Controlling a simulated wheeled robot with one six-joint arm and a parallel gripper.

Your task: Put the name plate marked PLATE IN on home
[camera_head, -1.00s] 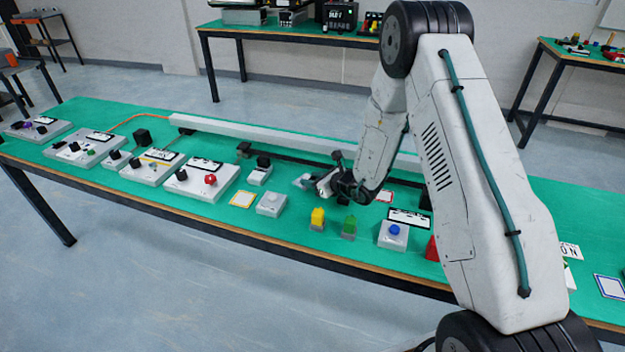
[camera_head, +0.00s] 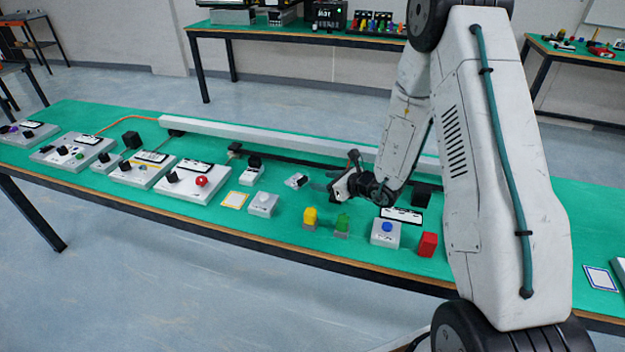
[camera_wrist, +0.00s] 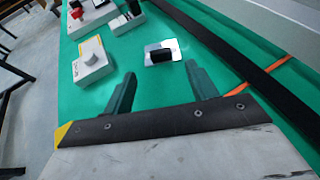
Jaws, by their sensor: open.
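My gripper (camera_head: 335,187) is above the green bench, open and empty. In the wrist view its two dark green fingers stand apart (camera_wrist: 161,85). Ahead of the fingertips lies a small pale plate (camera_wrist: 152,57) with a black block on it; the head view shows it just left of my gripper (camera_head: 296,180). Its lettering is not readable, so I cannot tell whether it is the PLATE IN name plate. No spot marked home can be read. A yellow-framed square (camera_head: 235,200) lies on the bench farther left.
A grey box with a round knob (camera_head: 263,204), yellow block (camera_head: 310,217), green block (camera_head: 342,225), blue-button box (camera_head: 385,232) and red block (camera_head: 428,244) line the front. A long pale rail (camera_head: 270,136) runs behind. A blue-framed square (camera_head: 601,279) lies right.

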